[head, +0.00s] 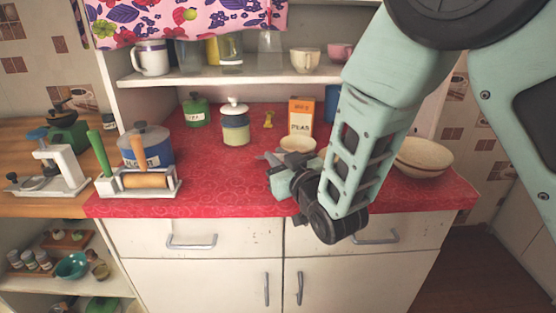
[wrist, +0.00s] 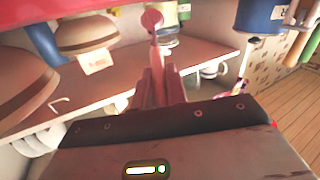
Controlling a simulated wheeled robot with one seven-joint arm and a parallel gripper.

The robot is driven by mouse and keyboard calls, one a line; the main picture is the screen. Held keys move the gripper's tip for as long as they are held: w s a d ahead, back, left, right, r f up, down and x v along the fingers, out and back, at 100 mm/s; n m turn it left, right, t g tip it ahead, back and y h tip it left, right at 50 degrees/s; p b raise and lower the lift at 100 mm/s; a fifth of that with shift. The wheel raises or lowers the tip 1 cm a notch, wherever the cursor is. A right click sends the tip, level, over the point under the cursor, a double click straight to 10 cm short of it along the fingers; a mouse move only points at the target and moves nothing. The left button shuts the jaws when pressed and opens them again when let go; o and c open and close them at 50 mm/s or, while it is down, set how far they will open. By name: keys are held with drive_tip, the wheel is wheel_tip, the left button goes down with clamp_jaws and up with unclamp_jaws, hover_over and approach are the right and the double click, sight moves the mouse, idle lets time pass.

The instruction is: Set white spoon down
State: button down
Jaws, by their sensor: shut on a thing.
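My gripper (head: 272,164) is over the red counter top (head: 225,180), near its front edge and just left of the small cream bowl (head: 298,144). In the wrist view my gripper (wrist: 160,75) has its fingers close together around the spoon (wrist: 153,24). The spoon points away from the fingers, with its rounded end outermost, and looks pinkish in this light. Its held part is hidden between the fingers. In the head view I cannot clearly make out the spoon. I cannot tell whether it touches the counter.
A blue pot (head: 150,147) and a rolling pin in a white holder (head: 145,181) are left. A large bowl (head: 424,158) is right. The front middle of the counter is clear.

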drive_tip(key=shift+f, duration=0.3)
drive_tip(key=shift+f, duration=0.1)
drive_tip(key=c, duration=1.4)
unclamp_jaws()
